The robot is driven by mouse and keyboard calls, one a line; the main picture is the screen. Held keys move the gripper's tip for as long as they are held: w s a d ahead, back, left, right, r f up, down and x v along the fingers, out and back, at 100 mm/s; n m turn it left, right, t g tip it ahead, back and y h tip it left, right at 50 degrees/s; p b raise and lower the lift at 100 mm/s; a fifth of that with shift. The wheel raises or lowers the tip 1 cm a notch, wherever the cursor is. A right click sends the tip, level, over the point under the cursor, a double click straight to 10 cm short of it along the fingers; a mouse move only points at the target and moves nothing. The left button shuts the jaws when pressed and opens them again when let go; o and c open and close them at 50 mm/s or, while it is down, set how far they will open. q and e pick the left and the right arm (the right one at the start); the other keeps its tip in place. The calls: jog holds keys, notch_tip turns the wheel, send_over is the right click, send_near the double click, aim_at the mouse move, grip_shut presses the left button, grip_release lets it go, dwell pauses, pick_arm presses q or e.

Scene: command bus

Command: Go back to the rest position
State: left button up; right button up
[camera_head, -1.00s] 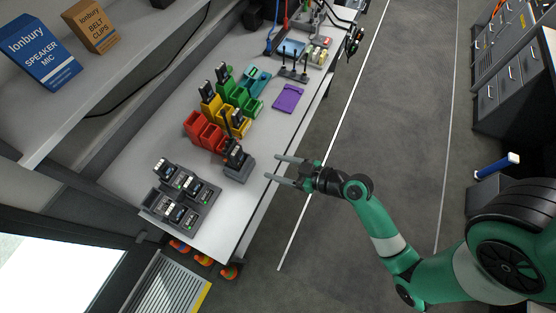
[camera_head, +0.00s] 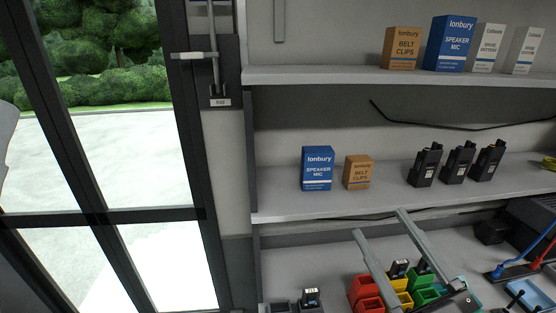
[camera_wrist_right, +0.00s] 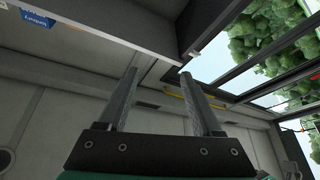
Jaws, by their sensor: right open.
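My right gripper (camera_head: 379,221) shows at the lower right of the head view, raised in front of the shelves with its two grey fingers pointing up and to the left. The fingers are apart and nothing is between them. In the right wrist view the gripper (camera_wrist_right: 158,74) is also open and empty, with the underside of a shelf and a wall beyond its fingers. Most of my right arm is outside the head view. My left gripper is not in view.
Shelves hold a blue speaker mic box (camera_head: 317,169), a belt clips box (camera_head: 357,172) and several black radios (camera_head: 458,163). Below are red bins (camera_head: 364,291) and green bins (camera_head: 425,296), partly behind my gripper. A glass door (camera_head: 110,150) stands at left.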

jog(key=s+d+r+m+t+h, duration=0.1)
jog(key=s+r+m+t+h, duration=0.2)
jog(key=r, duration=0.6)
jog(key=s+d+r+m+t+h, duration=0.1)
jog(key=s+r+m+t+h, duration=0.2)
jog(key=s+r, duration=0.45)
notch_tip(320, 180, up, 20)
jog(key=w+m+y+p, duration=0.1)
jog(key=w+p, duration=0.1)
jog(key=p, duration=1.7)
jog(key=shift+a+m+y, duration=0.2)
jog(key=shift+m+y, duration=0.2)
jog(key=shift+w, duration=0.1)
notch_tip(320, 180, down, 25)
jog(key=b, duration=2.5)
jog(key=shift+d, duration=0.1)
